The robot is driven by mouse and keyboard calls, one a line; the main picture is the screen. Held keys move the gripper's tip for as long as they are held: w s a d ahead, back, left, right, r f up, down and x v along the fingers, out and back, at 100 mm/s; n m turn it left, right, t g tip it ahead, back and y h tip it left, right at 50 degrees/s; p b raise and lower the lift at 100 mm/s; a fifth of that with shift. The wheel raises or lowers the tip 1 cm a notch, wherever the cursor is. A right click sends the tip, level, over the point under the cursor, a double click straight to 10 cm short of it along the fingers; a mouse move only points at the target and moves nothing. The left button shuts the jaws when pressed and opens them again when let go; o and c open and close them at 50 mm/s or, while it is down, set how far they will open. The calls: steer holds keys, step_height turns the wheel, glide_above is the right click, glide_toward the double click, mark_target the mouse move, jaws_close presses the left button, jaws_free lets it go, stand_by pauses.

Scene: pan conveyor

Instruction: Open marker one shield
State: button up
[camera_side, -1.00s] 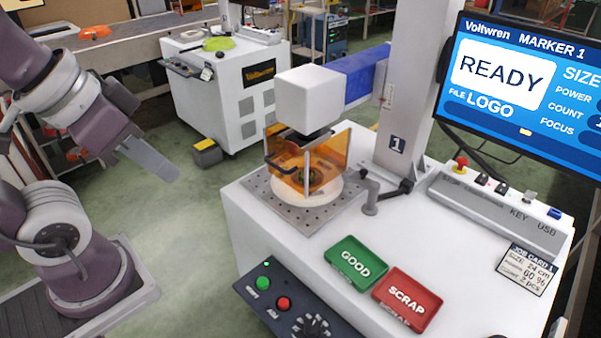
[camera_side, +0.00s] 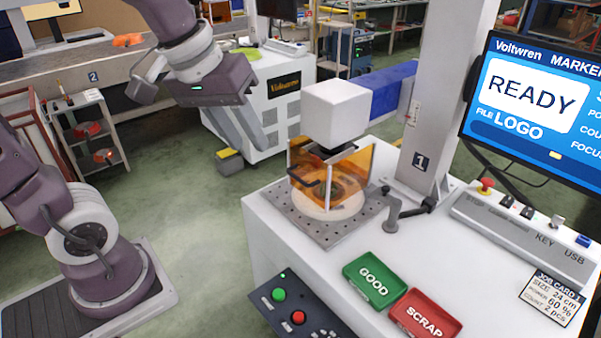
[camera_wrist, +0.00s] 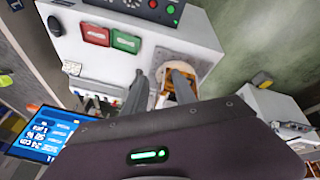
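Marker one's shield (camera_side: 358,172) is a box of amber see-through panels under the white marking head (camera_side: 337,112). It stands around a pale round disc (camera_side: 325,209) on the perforated plate (camera_side: 318,236), and its front panels look closed. A dark handle (camera_side: 305,180) sticks out at its left. My gripper (camera_side: 255,140) is in the air left of the head, clear of the shield, fingers pointing down. In the wrist view the fingers (camera_wrist: 158,84) are apart and empty, with part of the amber shield (camera_wrist: 185,93) showing behind the right finger.
A grey clamp lever (camera_side: 393,212) stands right of the plate. The green GOOD tray (camera_side: 375,280) and red SCRAP tray (camera_side: 425,315) lie in front. The column (camera_side: 430,110) rises behind. The monitor (camera_side: 530,105) reads READY. Open floor lies left of the bench.

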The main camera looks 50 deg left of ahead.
steer(key=w+a+f+n+g, duration=0.1)
steer(key=w+a+f+n, duration=0.25)
steer(key=w, duration=0.35)
steer(key=n+g, duration=0.2)
steer(key=n, duration=0.7)
glide_toward(298, 177)
steer(key=f, duration=0.6)
steer(key=shift+w+f, duration=0.35)
steer(key=shift+f, duration=0.05)
steer(key=shift+w+f, duration=0.1)
steer(key=shift+f, duration=0.4)
jaws_close()
steer(key=shift+r, duration=0.1)
